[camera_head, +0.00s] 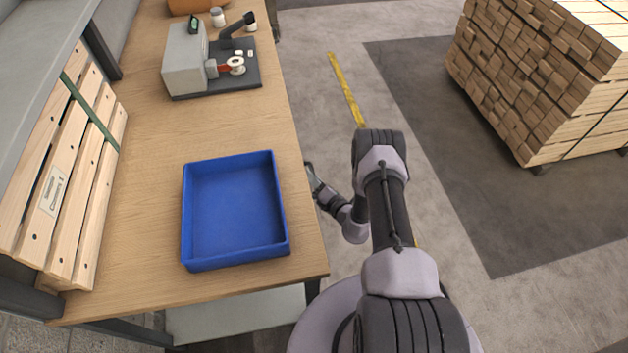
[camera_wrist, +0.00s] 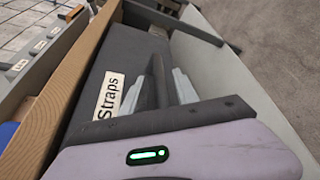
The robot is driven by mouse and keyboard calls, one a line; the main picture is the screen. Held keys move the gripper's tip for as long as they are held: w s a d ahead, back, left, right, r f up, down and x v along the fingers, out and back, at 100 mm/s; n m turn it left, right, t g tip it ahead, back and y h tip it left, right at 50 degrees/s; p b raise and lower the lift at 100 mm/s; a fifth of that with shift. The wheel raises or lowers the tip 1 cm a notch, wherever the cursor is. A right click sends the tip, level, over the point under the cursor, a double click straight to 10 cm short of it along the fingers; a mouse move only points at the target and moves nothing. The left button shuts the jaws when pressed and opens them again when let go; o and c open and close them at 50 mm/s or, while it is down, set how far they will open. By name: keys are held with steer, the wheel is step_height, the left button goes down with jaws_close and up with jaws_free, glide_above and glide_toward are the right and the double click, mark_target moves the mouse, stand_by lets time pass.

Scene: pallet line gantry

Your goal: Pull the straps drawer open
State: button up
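The straps drawer's dark grey front (camera_wrist: 118,58) shows in the wrist view, below the wooden tabletop edge, with a white "Straps" label (camera_wrist: 109,96). The drawer looks closed. My gripper (camera_wrist: 158,88) is in front of it, beside the label, with its two pale fingers apart. A dark upright bar stands between the fingers; it may be the drawer's handle, and I cannot tell whether the fingers touch it. In the head view my gripper (camera_head: 311,178) is at the table's right edge, and the drawer is hidden under the tabletop.
On the wooden table (camera_head: 145,150) are an empty blue tray (camera_head: 235,205), a grey machine (camera_head: 187,62) and a slatted wooden crate side (camera_head: 75,160). A stack of timber (camera_head: 540,80) stands at the far right.

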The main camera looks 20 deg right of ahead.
jaws_close()
stand_by(1.4)
